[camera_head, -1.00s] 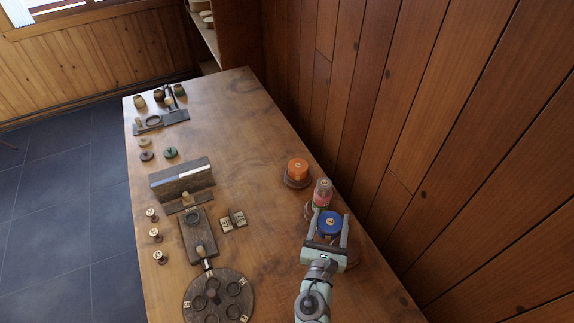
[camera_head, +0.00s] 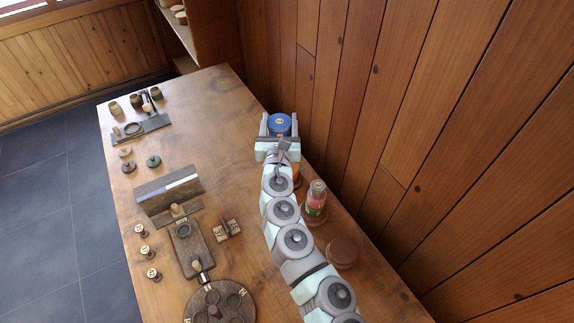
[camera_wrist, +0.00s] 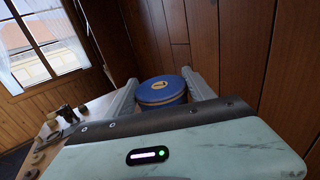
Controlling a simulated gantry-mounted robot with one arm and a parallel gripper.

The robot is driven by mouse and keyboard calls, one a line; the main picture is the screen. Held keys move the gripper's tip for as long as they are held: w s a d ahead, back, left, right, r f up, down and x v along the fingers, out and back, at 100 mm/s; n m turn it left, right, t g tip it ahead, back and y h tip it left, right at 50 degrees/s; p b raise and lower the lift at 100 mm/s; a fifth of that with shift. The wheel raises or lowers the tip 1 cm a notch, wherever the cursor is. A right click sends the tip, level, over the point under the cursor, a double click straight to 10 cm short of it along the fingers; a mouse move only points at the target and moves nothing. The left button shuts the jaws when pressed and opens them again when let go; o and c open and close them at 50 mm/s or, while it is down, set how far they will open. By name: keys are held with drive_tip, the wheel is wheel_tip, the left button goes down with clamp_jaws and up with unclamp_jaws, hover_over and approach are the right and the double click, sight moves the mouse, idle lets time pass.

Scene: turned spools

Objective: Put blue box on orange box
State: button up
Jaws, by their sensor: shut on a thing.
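The blue round box (camera_head: 280,121) is between the two fingers of my gripper (camera_head: 279,118), which is shut on it. In the wrist view the blue box (camera_wrist: 160,91) sits upright between the fingers, with a tan emblem on its lid and a tan band around it. The orange box (camera_head: 296,170) is mostly hidden behind my arm; only a sliver of its right side shows. In the head view my gripper appears farther up the picture than the orange box. Its height above the table is hard to judge.
A pink and green box (camera_head: 316,195) stands right of my arm. An empty brown round base (camera_head: 341,251) is nearer. A slotted wooden stand (camera_head: 168,194) and several small turned pieces are at left. A wood-panelled wall (camera_head: 400,130) borders the right side.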

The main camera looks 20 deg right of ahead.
sight(288, 117)
drive_tip(key=d+r, duration=0.2)
drive_tip(key=d, duration=0.1)
drive_tip(key=shift+w+h, duration=0.3)
drive_tip(key=shift+w, duration=0.05)
drive_tip(key=shift+d+f+b, duration=0.15)
drive_tip(key=shift+f+b, duration=0.15)
drive_tip(key=shift+f, duration=0.2)
drive_tip(key=shift+m, duration=0.3)
wheel_tip(288, 117, down, 14)
drive_tip(key=b, duration=0.6)
drive_tip(key=shift+f, duration=0.15)
drive_tip(key=shift+f+b, duration=1.55)
drive_tip(key=shift+f, duration=0.7)
drive_tip(key=shift+f, duration=0.15)
drive_tip(key=o, duration=1.4)
